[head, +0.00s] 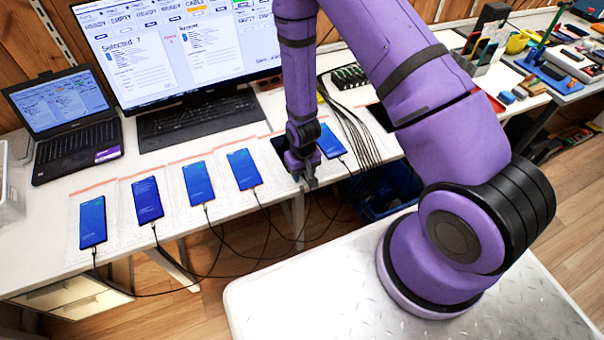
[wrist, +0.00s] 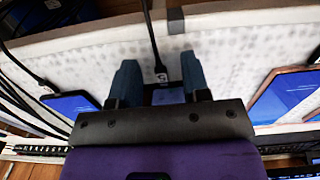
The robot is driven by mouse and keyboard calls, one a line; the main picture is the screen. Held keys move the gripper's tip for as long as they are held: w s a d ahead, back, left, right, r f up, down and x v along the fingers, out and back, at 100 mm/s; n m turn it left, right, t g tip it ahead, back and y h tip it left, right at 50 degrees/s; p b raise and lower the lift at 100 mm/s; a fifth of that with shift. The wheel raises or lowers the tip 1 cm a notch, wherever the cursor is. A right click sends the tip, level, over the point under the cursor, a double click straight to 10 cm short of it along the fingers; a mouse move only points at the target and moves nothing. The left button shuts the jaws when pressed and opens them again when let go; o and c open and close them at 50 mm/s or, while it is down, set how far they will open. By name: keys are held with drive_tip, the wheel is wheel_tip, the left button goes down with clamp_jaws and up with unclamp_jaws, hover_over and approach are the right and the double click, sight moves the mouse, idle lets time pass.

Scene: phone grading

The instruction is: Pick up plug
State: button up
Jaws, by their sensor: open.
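My gripper (head: 304,181) hangs over the front edge of the long white table, at a phone (head: 279,146) with a dark screen that my wrist partly covers. In the head view my gripper hides this plug.
Several blue-screened phones (head: 199,184) lie in a row to the left, each with a cable. Another phone (head: 329,141) lies close on the right. A monitor (head: 185,45), keyboard (head: 195,120) and laptop (head: 70,120) stand behind. Loose cables hang over the front edge; a blue bin (head: 385,190) is below.

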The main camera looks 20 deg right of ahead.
clamp_jaws()
drive_tip(key=shift+r, duration=0.15)
idle(0.4)
